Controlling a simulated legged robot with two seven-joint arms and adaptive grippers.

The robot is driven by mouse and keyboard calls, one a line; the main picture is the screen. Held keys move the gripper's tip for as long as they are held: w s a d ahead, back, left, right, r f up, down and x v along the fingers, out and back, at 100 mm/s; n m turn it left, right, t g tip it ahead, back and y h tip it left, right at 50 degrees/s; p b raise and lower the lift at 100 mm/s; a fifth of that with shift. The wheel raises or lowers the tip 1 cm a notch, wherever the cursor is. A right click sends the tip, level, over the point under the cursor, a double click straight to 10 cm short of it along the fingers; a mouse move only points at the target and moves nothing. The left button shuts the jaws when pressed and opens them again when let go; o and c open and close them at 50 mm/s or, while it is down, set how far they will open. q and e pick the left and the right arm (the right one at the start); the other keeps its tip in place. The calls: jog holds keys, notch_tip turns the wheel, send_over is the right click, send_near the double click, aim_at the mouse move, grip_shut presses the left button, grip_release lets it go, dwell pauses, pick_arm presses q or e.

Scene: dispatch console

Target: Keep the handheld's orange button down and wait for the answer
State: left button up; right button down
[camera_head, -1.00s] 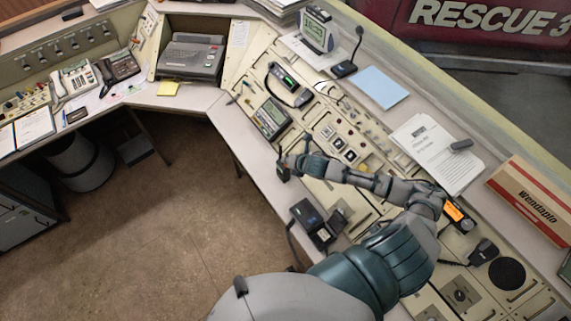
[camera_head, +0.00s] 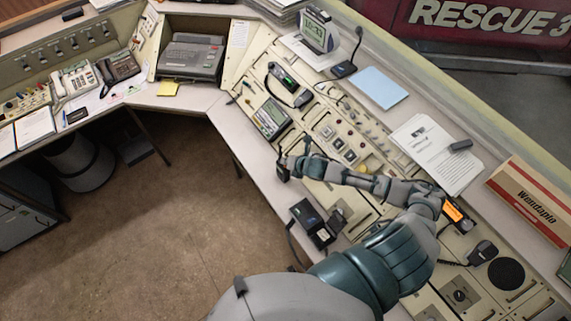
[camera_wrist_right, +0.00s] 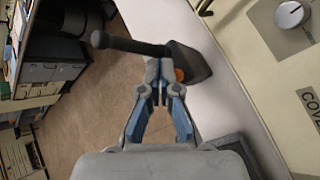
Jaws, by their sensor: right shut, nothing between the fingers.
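The handheld (camera_wrist_right: 188,64) is a dark unit with a thick black antenna, seen close in the right wrist view. Its orange button (camera_wrist_right: 179,74) shows just right of my right fingertips. In the head view the handheld (camera_head: 282,172) is small and dark at the inner edge of the right-hand desk. My right gripper (camera_wrist_right: 159,72) is shut and empty, its tips at the handheld beside the button. I cannot tell whether they press on it. In the head view my right gripper (camera_head: 292,164) reaches the handheld from the right. My left gripper is not in view.
A dark charger-like box (camera_head: 316,222) stands on the desk near my forearm. Console panels with buttons (camera_head: 345,145) lie beyond my arm. A small screen (camera_head: 318,32) and desk microphone (camera_head: 345,68) stand farther back. The floor (camera_head: 150,230) left of the desk is open.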

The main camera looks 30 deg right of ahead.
jog(key=shift+f, duration=0.4)
dwell(1.6)
dwell(1.2)
jog(key=shift+d+r+p, duration=0.15)
jog(key=shift+r+p, duration=0.65)
jog(key=shift+p, duration=0.1)
notch_tip(320, 180, up, 3)
jog(key=p, duration=0.3)
jog(key=shift+f, duration=0.15)
notch_tip(320, 180, up, 2)
jog(key=shift+r+p, duration=0.25)
jog(key=shift+p, duration=0.7)
jog(key=shift+f, duration=0.1)
